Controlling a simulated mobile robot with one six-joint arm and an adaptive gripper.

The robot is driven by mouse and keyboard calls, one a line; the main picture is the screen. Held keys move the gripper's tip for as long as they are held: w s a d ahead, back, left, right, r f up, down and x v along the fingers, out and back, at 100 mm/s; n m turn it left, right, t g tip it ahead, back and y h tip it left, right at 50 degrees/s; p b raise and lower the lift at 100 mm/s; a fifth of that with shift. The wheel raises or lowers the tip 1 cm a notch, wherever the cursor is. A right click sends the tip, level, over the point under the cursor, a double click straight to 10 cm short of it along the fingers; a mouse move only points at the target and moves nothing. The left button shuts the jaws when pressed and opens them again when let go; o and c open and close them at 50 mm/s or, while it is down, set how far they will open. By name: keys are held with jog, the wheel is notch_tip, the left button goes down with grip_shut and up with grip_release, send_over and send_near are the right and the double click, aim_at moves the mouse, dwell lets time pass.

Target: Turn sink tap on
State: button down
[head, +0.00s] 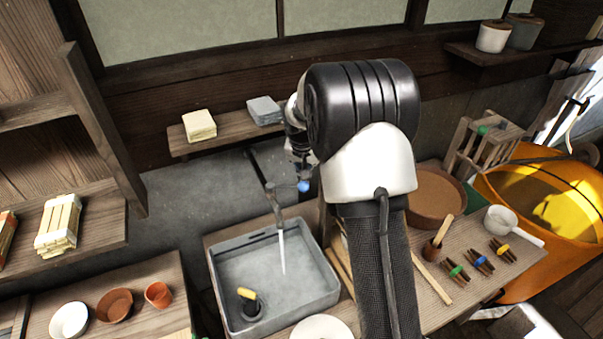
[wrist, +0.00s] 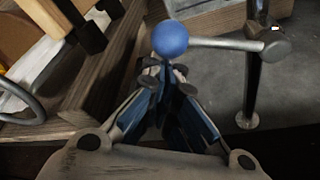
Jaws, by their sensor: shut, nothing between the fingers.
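The sink tap (head: 262,178) is a dark pipe on the wall above the grey sink (head: 327,287). A pale stream of water (head: 282,252) falls from its spout into the basin. Its lever (wrist: 225,44) ends in a blue ball (wrist: 170,38), which also shows in the head view (head: 304,186). My gripper (wrist: 168,86) is shut and empty, its blue fingers pointing at the ball. The fingertips are right by the ball; I cannot tell whether they touch it. In the head view my arm hides most of the gripper.
A yellow-handled tool (head: 247,294) stands in the sink. A wall shelf (head: 225,138) with folded cloths is behind the tap. Right of the sink, a worktop holds a brown round tub (head: 436,195), a small brush pot (head: 432,249) and a white dipper (head: 502,220). Bowls (head: 115,305) stand left.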

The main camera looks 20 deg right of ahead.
jog(key=s+a+m+g+h+b, duration=0.1)
jog(key=s+a+m+g+b, duration=0.2)
jog(key=s+a+m+b, duration=0.4)
jog(key=shift+s+a+m+h+b, duration=0.25)
jog(key=shift+s+m+b, duration=0.8)
jog(key=shift+m, duration=1.65)
jog(key=shift+s, duration=0.2)
jog(key=shift+f, duration=0.1)
